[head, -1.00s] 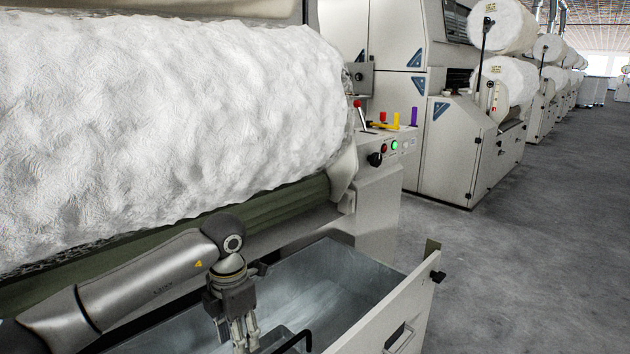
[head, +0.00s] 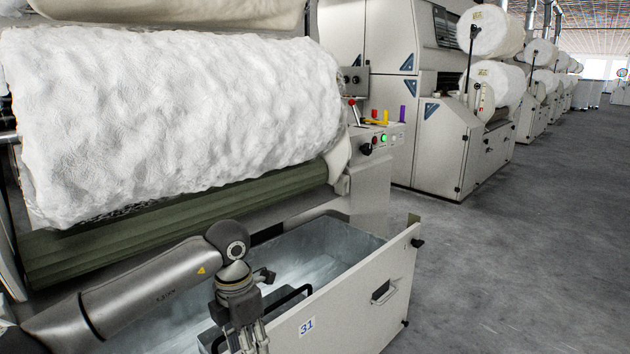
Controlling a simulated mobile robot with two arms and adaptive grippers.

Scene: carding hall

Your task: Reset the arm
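My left arm comes in from the lower left, with its elbow bent and its gripper (head: 248,340) pointing down at the bottom edge. The gripper is in front of the near wall of an open metal bin (head: 345,300), which is marked 31. The fingertips run to the frame's edge, so I cannot tell whether they are open or shut. No held object shows. My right arm and gripper are out of view.
A large white fibre roll (head: 180,115) lies on the machine above a green roller (head: 180,220). The bin has a black bar handle (head: 290,298) close to my gripper. A control panel (head: 385,140) stands behind. Grey floor (head: 500,260) is clear at right.

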